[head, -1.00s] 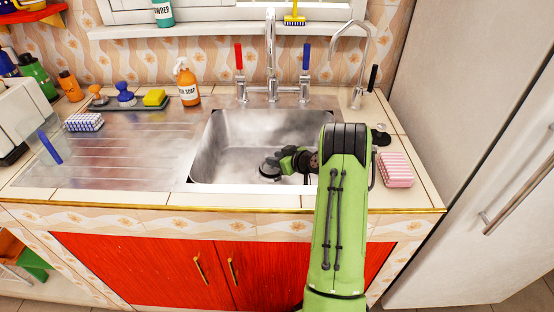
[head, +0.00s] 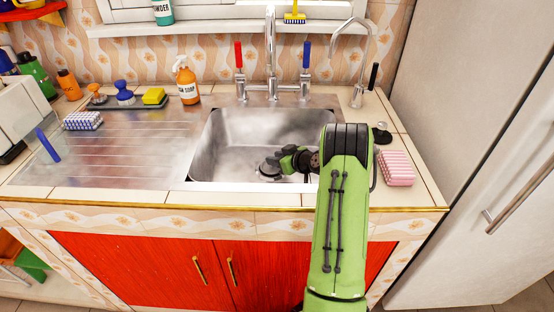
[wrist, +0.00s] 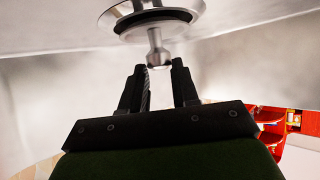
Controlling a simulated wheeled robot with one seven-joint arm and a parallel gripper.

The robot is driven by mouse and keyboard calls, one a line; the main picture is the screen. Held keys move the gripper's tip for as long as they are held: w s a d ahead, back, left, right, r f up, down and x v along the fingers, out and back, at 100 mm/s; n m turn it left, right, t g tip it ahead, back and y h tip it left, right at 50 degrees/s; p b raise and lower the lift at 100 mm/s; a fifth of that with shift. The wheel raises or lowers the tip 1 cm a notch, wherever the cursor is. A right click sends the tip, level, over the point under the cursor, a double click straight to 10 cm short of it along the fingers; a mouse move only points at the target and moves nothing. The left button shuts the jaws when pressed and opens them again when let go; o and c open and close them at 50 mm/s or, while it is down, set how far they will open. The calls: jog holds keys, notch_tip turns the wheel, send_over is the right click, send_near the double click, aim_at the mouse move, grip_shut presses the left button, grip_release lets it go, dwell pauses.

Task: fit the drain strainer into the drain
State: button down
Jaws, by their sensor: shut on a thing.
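The metal drain strainer (wrist: 156,38) shows in the wrist view as a round piece with a short knobbed stem. It lies at the drain (wrist: 108,18), whose shiny rim surrounds a dark ring. I cannot tell whether the strainer is fully seated. My gripper (wrist: 158,68) is shut on the strainer's knob, which sits between the fingertips. In the head view my gripper (head: 282,163) reaches low into the sink basin (head: 235,130) from the right, beside the strainer (head: 266,170). My arm hides part of the basin's right side.
Faucets (head: 272,60) stand behind the basin. A pink sponge (head: 397,167) and a dark round item with a metal knob (head: 382,131) lie on the right counter. A soap bottle (head: 187,82) stands at the back left. The draining board (head: 130,155) has free room.

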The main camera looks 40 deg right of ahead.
jog(key=shift+a+f, duration=0.1)
jog(key=shift+f, duration=0.1)
jog(key=c, duration=0.8)
grip_release()
jog(key=shift+s+f, duration=0.1)
jog(key=shift+f, duration=0.05)
